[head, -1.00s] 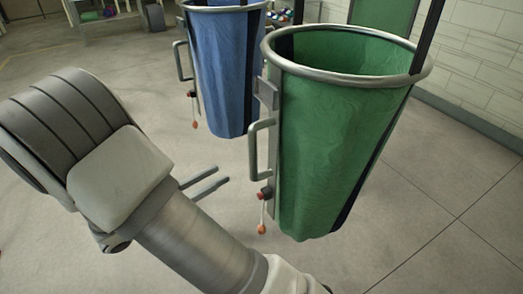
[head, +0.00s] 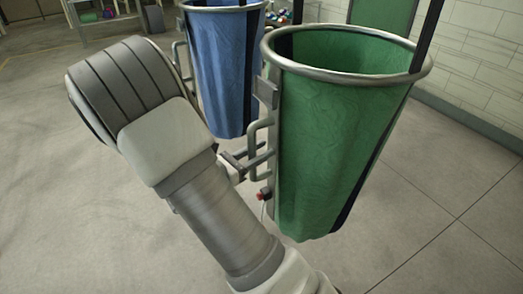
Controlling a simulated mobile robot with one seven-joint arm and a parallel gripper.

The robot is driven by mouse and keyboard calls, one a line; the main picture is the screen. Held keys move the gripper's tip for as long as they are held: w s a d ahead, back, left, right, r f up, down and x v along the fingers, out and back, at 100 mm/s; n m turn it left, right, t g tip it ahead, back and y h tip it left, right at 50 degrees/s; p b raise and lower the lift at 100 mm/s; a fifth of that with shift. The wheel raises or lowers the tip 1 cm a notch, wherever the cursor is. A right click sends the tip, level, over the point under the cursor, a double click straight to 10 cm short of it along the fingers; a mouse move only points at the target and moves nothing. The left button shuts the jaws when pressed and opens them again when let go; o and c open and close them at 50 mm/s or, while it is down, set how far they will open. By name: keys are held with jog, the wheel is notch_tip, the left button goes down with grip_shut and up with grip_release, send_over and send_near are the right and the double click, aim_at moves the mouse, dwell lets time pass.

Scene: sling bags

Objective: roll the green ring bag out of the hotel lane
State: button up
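The green ring bag (head: 335,140) hangs upright from a round metal ring, right of centre in the head view. A grey metal handle (head: 254,137) stands out from its left side. A small red knob (head: 264,193) sits below the handle. My gripper (head: 262,154) is at the lower part of this handle, its two fingers apart and pointing right towards the bag. The fingers overlap the handle in the picture; I cannot tell whether they touch it. The bag's base and any wheels are hidden or out of view.
A tiled wall (head: 480,70) runs along the right. A low shelf (head: 105,22) is at the back left. Floor at the right front is clear.

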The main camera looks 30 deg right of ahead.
grip_shut()
dwell(1.4)
